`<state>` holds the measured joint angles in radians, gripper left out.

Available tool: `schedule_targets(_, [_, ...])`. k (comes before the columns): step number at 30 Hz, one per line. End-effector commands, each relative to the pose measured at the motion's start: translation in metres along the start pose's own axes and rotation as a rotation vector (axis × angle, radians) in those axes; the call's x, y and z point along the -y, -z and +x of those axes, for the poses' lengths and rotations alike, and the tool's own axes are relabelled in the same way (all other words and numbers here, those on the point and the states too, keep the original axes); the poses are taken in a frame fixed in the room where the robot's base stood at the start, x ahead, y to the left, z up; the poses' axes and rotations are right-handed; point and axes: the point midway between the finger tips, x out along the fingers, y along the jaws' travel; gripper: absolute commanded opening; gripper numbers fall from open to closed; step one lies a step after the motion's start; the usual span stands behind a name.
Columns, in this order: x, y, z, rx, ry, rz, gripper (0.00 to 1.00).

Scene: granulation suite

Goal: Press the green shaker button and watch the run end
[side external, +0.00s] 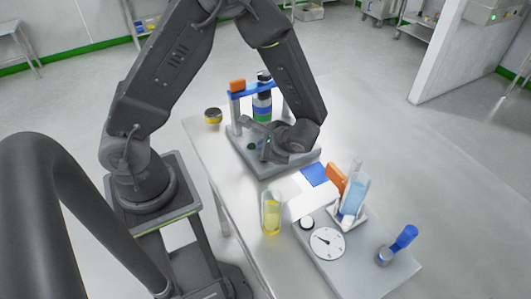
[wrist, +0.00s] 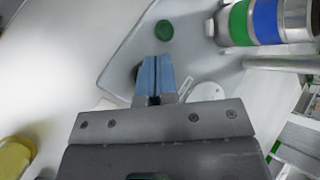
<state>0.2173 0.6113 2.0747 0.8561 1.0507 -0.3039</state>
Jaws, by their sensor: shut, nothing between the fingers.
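The shaker has a grey base plate (side external: 285,165) on the table and an upright frame with a blue crossbar (side external: 258,88). A sieve stack with blue and green bands (side external: 263,106) stands in it; the stack also shows at the right of the wrist view (wrist: 252,22). The green button (wrist: 164,30) is on the base plate, just ahead of my fingertips in the wrist view. My gripper (wrist: 156,60) is shut and empty, pointing down over the plate. A small dark round part (wrist: 135,73) is partly hidden beside the fingers. I cannot tell whether the fingertips touch anything.
On the table (side external: 216,150) are a yellow-topped jar (side external: 213,116), a beaker of yellow liquid (side external: 271,214), and a grey unit with a white dial (side external: 327,244).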

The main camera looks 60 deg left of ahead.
Motion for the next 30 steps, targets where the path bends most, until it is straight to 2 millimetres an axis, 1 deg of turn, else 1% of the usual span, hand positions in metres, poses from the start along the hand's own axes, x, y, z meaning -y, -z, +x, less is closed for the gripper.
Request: schedule_targets(30, [-0.0048,0.0051,0.0066,-0.001,0.000,-0.001,0.00])
